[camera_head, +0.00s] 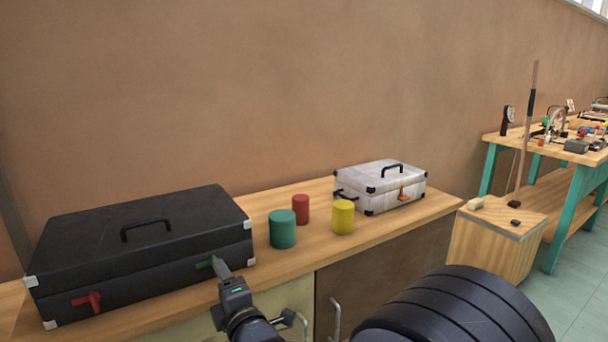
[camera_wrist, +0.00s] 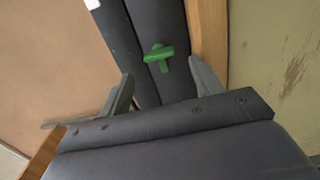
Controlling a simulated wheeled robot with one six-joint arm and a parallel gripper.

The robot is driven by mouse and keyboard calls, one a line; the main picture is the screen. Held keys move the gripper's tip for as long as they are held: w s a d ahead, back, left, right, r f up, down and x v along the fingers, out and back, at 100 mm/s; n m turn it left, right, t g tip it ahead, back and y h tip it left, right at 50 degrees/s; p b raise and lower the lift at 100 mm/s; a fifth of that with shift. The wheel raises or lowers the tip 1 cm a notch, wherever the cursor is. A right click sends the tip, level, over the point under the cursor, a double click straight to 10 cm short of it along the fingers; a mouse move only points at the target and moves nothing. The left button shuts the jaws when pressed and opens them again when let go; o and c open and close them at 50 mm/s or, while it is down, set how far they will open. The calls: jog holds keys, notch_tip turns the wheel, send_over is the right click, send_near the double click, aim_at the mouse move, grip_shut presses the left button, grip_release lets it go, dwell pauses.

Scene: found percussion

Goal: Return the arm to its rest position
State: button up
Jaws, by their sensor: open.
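My gripper (camera_wrist: 162,92) is open in the wrist view, its two grey fingers spread wide with nothing held between them. It points at the front of a black case (camera_wrist: 133,45), where a green latch (camera_wrist: 159,56) shows beyond the fingertips. In the head view my gripper (camera_head: 221,268) is just in front of the right part of the black case (camera_head: 140,235). The green latch is partly hidden there behind a finger. The case is closed, and a red latch (camera_head: 88,301) shows on the left of its front. I cannot tell whether a fingertip touches the case.
On the wooden counter (camera_head: 300,252) stand green (camera_head: 282,230), red (camera_head: 301,208) and yellow (camera_head: 343,217) cylinders and a silver case (camera_head: 380,187). Cabinet doors with handles (camera_head: 335,318) are below. A wooden box (camera_head: 495,240) and a cluttered workbench (camera_head: 575,180) stand right.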

jog(key=v, duration=0.6)
jog(key=b+x, duration=0.1)
jog(key=x, duration=0.9)
jog(key=shift+w+a+f, duration=0.1)
jog(key=shift+w+a, duration=0.1)
jog(key=shift+w, duration=0.15)
jog(key=shift+w+a, duration=0.15)
jog(key=shift+w, duration=0.1)
jog(key=m, duration=0.1)
jog(key=m+p, duration=0.1)
jog(key=m, duration=0.3)
jog(key=shift+r, duration=0.25)
jog(key=m+p, duration=0.2)
jog(key=m, duration=0.2)
jog(key=shift+r, duration=0.1)
jog(key=m+p, duration=0.3)
jog(key=m, duration=0.1)
jog(key=shift+r+m+p, duration=0.1)
jog(key=shift+m+p, duration=0.2)
jog(key=shift+m, duration=0.1)
jog(key=shift+d+m+p, duration=0.2)
jog(key=shift+m+p, duration=1.65)
jog(key=shift+m, duration=0.25)
